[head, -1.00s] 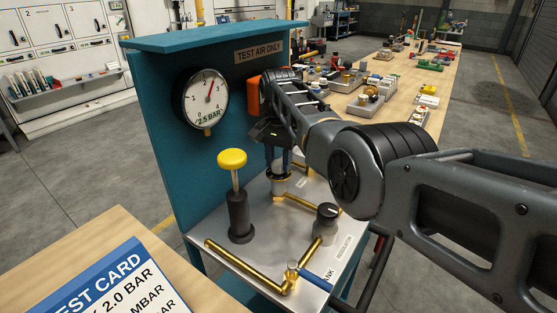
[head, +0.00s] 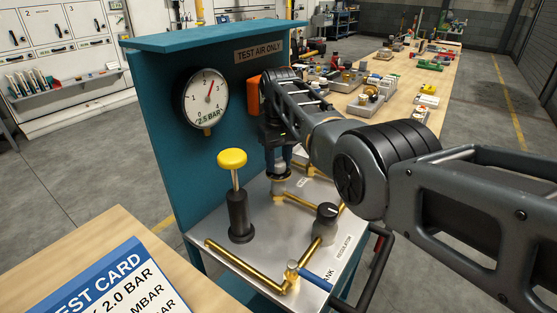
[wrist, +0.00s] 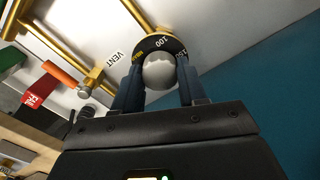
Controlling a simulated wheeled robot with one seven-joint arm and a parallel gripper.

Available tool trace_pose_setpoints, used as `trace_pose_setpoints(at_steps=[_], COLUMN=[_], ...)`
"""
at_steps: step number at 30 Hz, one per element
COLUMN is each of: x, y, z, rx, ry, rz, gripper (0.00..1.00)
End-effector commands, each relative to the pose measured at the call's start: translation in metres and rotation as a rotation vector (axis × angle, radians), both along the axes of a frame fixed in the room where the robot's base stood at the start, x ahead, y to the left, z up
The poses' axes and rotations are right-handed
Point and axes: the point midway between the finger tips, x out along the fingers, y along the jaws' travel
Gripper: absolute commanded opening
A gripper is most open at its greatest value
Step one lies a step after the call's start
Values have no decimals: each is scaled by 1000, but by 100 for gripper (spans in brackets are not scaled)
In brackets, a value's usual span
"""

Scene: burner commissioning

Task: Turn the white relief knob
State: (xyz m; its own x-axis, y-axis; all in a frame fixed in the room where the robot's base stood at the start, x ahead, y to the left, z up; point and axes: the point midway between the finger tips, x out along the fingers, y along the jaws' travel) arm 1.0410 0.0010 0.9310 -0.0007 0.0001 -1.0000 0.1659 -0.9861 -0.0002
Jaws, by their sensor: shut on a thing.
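The white relief knob (wrist: 160,72) is pale and ridged, on a brass fitting with a dark numbered collar (wrist: 162,45). My gripper (wrist: 161,82) points down over it with a blue finger on each side, shut on the knob. In the head view my gripper (head: 279,160) stands upright over the knob, which it mostly hides. The round gauge (head: 206,98) on the teal back panel, marked 2.5 BAR, has its red needle pointing up and slightly right.
A yellow-topped pump (head: 235,195) stands left of my gripper on the metal deck. A black regulator knob (head: 326,213) and a blue-handled valve (head: 315,279) are nearer the front. Brass pipes cross the deck. A red-tagged lever (wrist: 40,87) shows in the wrist view.

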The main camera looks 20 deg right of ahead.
Motion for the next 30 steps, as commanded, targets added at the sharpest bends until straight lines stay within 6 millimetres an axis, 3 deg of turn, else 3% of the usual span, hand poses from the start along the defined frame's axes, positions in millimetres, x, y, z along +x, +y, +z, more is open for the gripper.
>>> trace_pose_setpoints(at_steps=[15, 30], x=[1, 1], y=[0, 0], z=[2, 2], rx=[0, -1], ry=[-3, -4], rz=[430, 584], gripper=[11, 11])
